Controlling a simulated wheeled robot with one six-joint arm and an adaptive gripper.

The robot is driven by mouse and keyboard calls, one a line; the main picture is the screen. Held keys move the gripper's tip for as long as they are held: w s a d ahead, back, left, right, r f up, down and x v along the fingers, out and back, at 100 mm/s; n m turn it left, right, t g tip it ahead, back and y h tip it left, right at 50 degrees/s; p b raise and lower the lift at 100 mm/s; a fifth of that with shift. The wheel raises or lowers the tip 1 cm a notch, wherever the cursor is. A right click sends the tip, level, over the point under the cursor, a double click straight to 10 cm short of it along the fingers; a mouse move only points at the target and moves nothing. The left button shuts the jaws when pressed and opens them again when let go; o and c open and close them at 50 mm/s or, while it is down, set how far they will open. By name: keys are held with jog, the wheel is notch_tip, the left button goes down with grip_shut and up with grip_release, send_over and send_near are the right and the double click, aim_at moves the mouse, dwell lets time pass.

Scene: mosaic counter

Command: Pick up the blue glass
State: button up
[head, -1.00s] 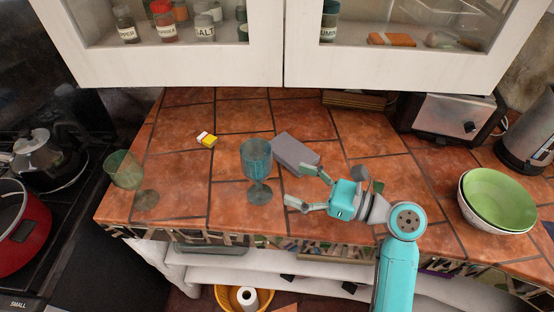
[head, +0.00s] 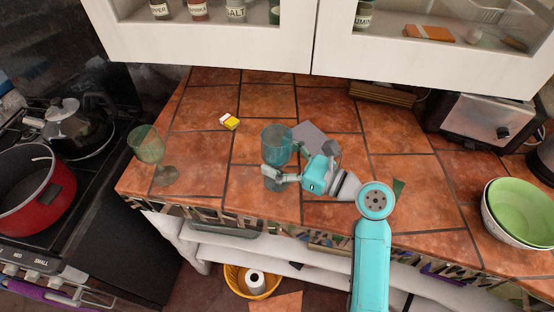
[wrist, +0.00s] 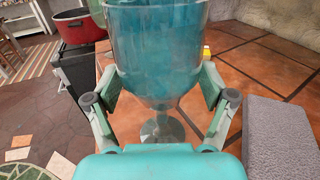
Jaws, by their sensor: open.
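The blue glass (head: 277,143) is a stemmed goblet standing upright on the tiled counter. In the wrist view the blue glass (wrist: 158,50) fills the upper middle, its bowl between the fingers and its stem and foot below. My gripper (head: 272,174) is at the glass, with its fingers open on both sides of the lower bowl. In the wrist view my gripper (wrist: 160,95) shows a finger at the left and one at the right of the bowl. I cannot tell whether either finger touches the glass.
A grey block (head: 312,137) lies just right of the glass. A green glass (head: 149,150) stands at the counter's left end, and a small yellow and white box (head: 229,121) lies behind. Green-and-white bowls (head: 520,208) and a toaster (head: 485,123) stand at the right. Cabinets hang above.

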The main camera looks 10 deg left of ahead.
jog(key=shift+w+a, duration=0.1)
jog(key=shift+a, duration=0.2)
jog(key=c, duration=1.5)
